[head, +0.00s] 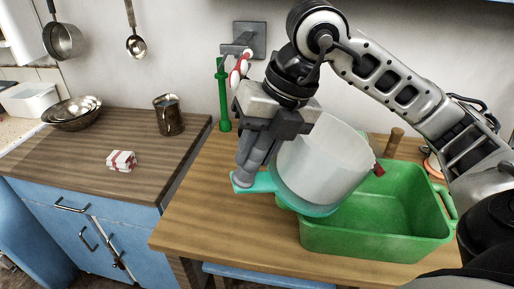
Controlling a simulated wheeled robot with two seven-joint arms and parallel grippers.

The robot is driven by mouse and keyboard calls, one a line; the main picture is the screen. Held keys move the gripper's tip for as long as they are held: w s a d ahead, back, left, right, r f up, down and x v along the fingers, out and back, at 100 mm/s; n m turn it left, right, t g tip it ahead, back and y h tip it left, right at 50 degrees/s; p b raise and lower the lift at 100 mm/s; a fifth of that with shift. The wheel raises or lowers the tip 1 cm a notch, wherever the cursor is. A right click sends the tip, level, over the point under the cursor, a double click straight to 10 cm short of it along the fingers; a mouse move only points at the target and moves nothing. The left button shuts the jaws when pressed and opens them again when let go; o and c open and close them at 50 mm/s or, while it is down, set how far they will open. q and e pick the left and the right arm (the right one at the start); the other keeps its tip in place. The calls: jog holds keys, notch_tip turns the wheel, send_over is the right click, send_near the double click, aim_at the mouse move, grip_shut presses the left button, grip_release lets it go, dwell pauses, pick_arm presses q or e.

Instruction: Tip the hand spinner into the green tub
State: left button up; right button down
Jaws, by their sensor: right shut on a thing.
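The hand spinner is a whitish drum (326,160) with a turquoise base ring and a turquoise handle (255,183). It is tilted to the right, over the left end of the green tub (385,249). My right gripper (245,181) is shut on the turquoise handle. A small dark red part (378,169) shows at the drum's right edge. The inside of the drum is hidden from this view. The green tub stands on the wooden table (215,217), and the part of its inside that shows looks empty. My left gripper is not in view.
A brown wooden handle (394,143) rises behind the tub.

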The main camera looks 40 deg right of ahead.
aim_at(266, 136)
jog(key=shift+d+r+b, duration=0.15)
jog(key=shift+b, duration=0.35)
jog(key=shift+s+d+r+t+y+b, duration=0.25)
jog(key=shift+r+t+y+b, duration=0.2)
jog(key=shift+b, duration=0.25)
jog(key=shift+t+y+b+v, duration=0.25)
jog(key=shift+b+v, duration=0.35)
jog(key=shift+v, duration=0.2)
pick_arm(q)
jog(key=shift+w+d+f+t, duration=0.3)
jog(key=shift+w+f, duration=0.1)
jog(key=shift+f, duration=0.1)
pick_arm(e)
jog(key=shift+a+r, duration=0.1)
jog(key=shift+a, duration=0.05)
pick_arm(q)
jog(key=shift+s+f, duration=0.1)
